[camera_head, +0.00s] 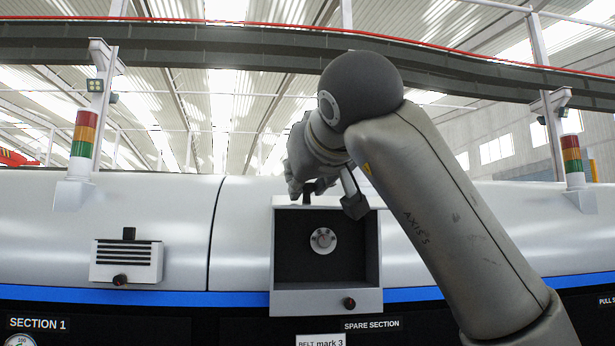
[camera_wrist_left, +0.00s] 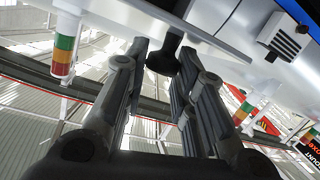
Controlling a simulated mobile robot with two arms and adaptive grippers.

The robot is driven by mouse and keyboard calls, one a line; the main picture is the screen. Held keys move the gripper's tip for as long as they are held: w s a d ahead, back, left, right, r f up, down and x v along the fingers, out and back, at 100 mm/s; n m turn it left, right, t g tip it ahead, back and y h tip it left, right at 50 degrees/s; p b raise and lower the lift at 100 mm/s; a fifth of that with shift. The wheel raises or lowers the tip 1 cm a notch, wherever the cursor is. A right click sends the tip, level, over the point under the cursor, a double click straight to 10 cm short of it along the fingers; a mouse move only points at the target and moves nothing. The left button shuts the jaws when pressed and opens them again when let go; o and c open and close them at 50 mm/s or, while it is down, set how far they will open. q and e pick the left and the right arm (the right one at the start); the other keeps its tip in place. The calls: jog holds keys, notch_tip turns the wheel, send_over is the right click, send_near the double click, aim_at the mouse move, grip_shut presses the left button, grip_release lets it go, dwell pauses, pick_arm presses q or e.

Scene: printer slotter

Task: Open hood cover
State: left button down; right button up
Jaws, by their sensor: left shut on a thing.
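The hood cover (camera_head: 285,201) on the middle unit is raised and shows nearly edge-on as a light strip above the dark open housing (camera_head: 298,262). A round metal hub (camera_head: 323,240) is exposed inside. My left gripper (camera_head: 306,188) is at the cover's black handle (camera_head: 308,200), and its arm crosses the right half of the head view. In the left wrist view, the gripper fingers (camera_wrist_left: 163,55) are shut around the black handle (camera_wrist_left: 164,56), beside the cover's pale edge (camera_wrist_left: 190,30). The arm hides the cover's right end. My right gripper is not in view.
A vented box (camera_head: 126,262) with a closed cover and black handle is on the left. Signal lights (camera_head: 84,133) and (camera_head: 573,160) flank the machine. A dark knob (camera_head: 349,303) is below the housing. A dark rail (camera_head: 220,48) runs overhead.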

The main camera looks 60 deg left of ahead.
pick_arm(q)
jog(key=c, duration=1.6)
grip_release()
jog(key=shift+w+f, duration=0.1)
jog(key=shift+f, duration=0.1)
jog(key=shift+c, duration=0.2)
jog(key=o, duration=0.4)
jog(key=shift+w+a, duration=0.1)
jog(key=shift+w, duration=0.1)
jog(key=shift+o, duration=0.2)
jog(key=shift+s+d+r, duration=0.15)
jog(key=shift+s+d, duration=0.1)
jog(key=shift+d, duration=0.15)
jog(key=v, duration=1.1)
jog(key=shift+w, duration=0.2)
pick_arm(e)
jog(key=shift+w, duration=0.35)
